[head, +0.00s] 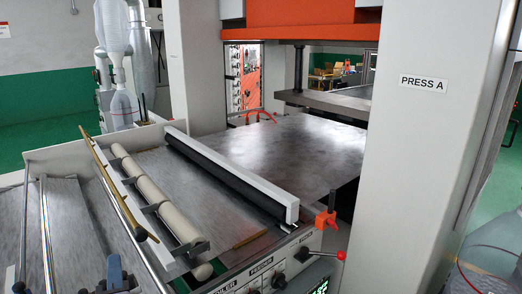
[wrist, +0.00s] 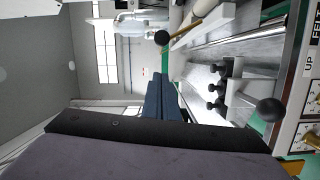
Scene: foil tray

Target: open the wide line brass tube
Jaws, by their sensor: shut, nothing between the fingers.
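A long brass tube (head: 117,185) lies diagonally across the left part of the feed unit in the head view, beside a pale roller (head: 160,197). A tan bar (wrist: 190,34) at the top of the wrist view may be the same tube, but I cannot tell. My gripper (wrist: 165,98) shows in the wrist view with its blue-grey fingers together, empty and apart from the bars and knobs. Small blue parts (head: 116,273) stand at the lower left of the head view; I cannot tell whether they are my fingers. No line label is readable on the tube.
A dark roller (head: 225,167) and a metal sheet (head: 290,150) lie to the right, before the PRESS A column (head: 425,150). A red-knobbed lever (head: 325,255) stands on the front panel. A black ball knob (wrist: 268,110) and several smaller knobs stand near the fingers.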

